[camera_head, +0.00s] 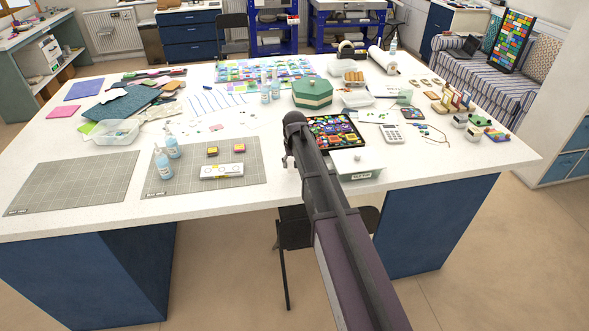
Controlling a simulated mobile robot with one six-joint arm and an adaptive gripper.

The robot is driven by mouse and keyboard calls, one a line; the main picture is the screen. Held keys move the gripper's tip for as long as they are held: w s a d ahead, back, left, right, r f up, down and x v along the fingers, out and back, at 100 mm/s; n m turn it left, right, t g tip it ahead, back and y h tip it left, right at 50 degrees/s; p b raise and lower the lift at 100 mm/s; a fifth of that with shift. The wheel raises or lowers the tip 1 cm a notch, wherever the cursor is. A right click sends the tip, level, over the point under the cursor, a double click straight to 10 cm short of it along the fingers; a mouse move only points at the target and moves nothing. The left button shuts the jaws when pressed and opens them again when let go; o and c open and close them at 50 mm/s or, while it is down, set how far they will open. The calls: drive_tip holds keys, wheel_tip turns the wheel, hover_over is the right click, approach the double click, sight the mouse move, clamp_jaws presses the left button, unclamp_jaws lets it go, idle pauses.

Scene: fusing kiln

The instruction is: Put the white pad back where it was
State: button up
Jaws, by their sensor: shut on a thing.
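My dark arm reaches up from the bottom right over the table's front edge, and its wrist end is above the table left of the black tray (338,147). I cannot make out a white pad for certain.
A white table (420,172) carries many things. Bottles (163,164) stand at the right mat's left edge. A green-lidded box (312,94) is behind my wrist. A labelled tub (358,173) is right of the arm. The left mat (75,182) is bare.

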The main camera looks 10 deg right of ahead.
drive_tip(key=shift+w+d, duration=0.2)
drive_tip(key=shift+w, duration=0.4)
drive_tip(key=shift+f+b, duration=1.8)
drive_tip(key=shift+f, duration=0.15)
drive_tip(key=o, duration=1)
drive_tip(key=shift+c, duration=0.2)
drive_tip(key=r+p, duration=0.4)
drive_tip(key=s+r+p, duration=0.1)
drive_tip(key=r+p, duration=0.7)
drive_tip(key=shift+s+r, duration=0.1)
drive_tip(key=shift+s, duration=0.15)
